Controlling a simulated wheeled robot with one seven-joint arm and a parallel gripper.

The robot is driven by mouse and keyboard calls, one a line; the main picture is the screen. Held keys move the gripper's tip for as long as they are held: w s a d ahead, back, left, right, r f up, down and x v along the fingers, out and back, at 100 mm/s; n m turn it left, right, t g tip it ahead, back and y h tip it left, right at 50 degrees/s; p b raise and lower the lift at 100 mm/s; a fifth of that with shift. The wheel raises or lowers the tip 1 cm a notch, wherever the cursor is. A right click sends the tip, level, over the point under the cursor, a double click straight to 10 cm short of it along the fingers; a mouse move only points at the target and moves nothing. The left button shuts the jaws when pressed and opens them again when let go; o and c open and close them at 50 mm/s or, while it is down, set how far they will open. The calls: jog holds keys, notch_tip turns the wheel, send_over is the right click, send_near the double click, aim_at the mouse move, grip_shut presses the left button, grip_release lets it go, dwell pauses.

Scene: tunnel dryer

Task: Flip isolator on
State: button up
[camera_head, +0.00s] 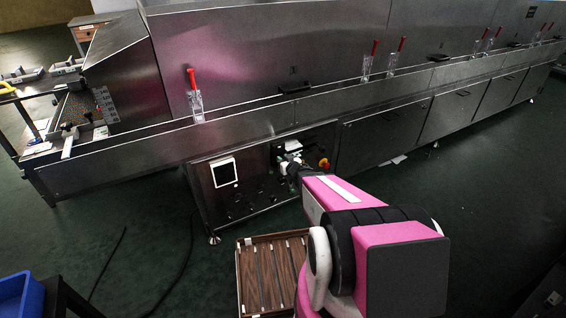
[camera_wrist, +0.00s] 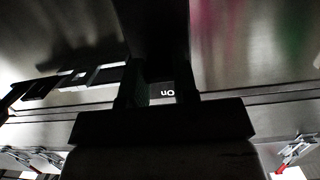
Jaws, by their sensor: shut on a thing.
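In the head view my arm reaches down to the open lower bay of the steel dryer. The end of my arm, with my gripper (camera_head: 291,163), is at that bay, small and partly hidden. In the wrist view my gripper (camera_wrist: 157,84) shows as two dark fingers, shut on a dark block, seemingly the isolator handle (camera_wrist: 157,35). A pale label reading "on", upside down (camera_wrist: 167,93), shows between the fingers. The handle's exact position is too dark to tell. A red and yellow knob (camera_head: 323,163) is at the bay's right side.
A white-framed square panel (camera_head: 224,172) is left of my gripper in the bay. A slatted wooden crate (camera_head: 272,275) stands on the floor below. Red-handled clamps (camera_head: 191,78) line the dryer's ledge. Cables lie on the floor at left.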

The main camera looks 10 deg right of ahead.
jog(key=shift+r+g, duration=0.35)
jog(key=shift+g, duration=0.35)
jog(key=shift+w+g+h, duration=0.1)
jog(key=shift+g+h, duration=0.2)
jog(key=shift+g, duration=0.1)
jog(key=o, duration=0.9)
jog(key=shift+r, duration=0.1)
jog(key=v, duration=1)
jog(key=shift+s+r, duration=0.2)
jog(key=shift+s, duration=0.1)
jog(key=shift+d, duration=0.1)
